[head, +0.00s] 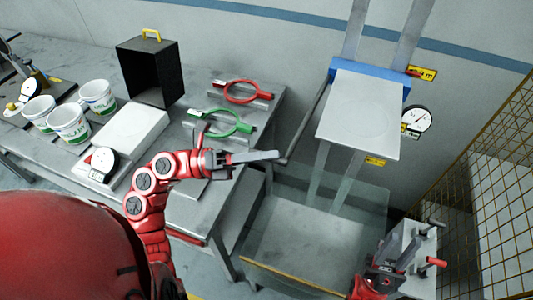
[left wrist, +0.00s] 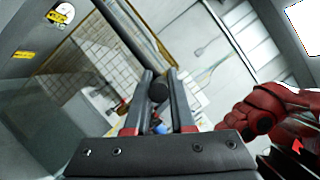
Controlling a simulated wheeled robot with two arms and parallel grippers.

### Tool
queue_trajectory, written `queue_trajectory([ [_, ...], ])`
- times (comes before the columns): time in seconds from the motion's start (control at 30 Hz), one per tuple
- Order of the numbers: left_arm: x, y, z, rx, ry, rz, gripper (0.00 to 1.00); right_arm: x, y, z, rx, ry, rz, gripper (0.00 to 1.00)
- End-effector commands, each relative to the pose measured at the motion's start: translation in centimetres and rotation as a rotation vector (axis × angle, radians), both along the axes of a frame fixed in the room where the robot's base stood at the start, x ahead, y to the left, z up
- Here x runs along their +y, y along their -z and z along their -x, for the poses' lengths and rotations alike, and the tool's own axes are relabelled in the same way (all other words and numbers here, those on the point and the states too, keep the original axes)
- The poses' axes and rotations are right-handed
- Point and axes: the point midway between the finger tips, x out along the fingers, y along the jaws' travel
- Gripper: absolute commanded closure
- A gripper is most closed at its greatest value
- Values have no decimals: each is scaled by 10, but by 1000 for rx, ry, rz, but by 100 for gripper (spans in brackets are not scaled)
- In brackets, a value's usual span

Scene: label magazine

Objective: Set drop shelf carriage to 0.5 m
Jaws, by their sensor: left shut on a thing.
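The drop shelf carriage is a pale plate (head: 358,115) with a blue back bar (head: 372,70), held high on two grey upright rails (head: 405,45). A thin dark lever (head: 310,115) slopes down and left from its left side. My left gripper (head: 279,157) is at the lever's lower end. In the left wrist view its fingers (left wrist: 160,110) are shut on the dark round lever end (left wrist: 158,92). My right gripper (head: 408,252) is low at the right, beside a grey block with red-tipped handles (head: 432,262); its jaw opening is unclear.
Yellow tags (head: 422,73) and a round dial (head: 418,119) are right of the rails; the tag writing is too small to read. A clear-walled bin (head: 300,240) stands below the plate. A bench (head: 205,205) is left, a wire fence (head: 480,160) right.

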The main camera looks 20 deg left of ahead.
Motion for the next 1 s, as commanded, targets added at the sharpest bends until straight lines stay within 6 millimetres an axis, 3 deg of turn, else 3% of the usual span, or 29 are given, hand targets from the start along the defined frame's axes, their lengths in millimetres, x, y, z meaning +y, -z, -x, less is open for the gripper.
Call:
queue_trajectory([
  [0.67,0,1,0,0,0,0,100,0,1,0,0,0,0,65],
  [0.77,0,10,0,1,1,0,100,0,10,0,0,0,0,65],
  [1.0,-1,63,0,3,2,-3,100,0,62,0,0,0,0,65],
])
